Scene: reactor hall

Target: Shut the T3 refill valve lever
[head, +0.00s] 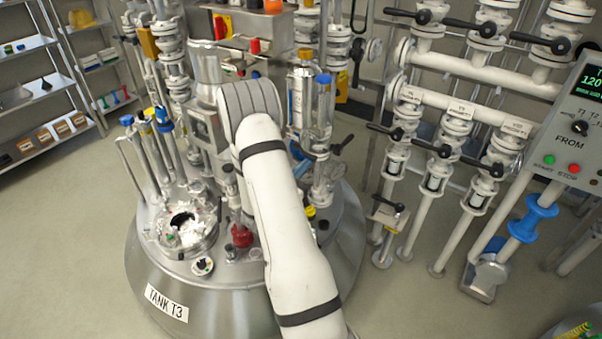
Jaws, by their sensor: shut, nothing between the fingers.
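Tank T3 (167,303) stands at left centre, its lid crowded with fittings. My arm reaches over it from the bottom. My gripper is not visible; the arm's far end is lost among the tank's fittings. A dark lever (340,145) stands on the tank's right side, slanted and partly behind pipework. At right, a pipe rack carries several black-levered valves, including a lower lever (430,147) and a lower right lever (482,165), which look roughly crosswise to their upright pipes. Labels there are too small to read fully, so I cannot tell which lever is the T3 refill one.
A control panel (570,130) with a lit display and buttons stands at the right edge. Shelves (45,100) with small items line the left wall. The floor at lower left is clear.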

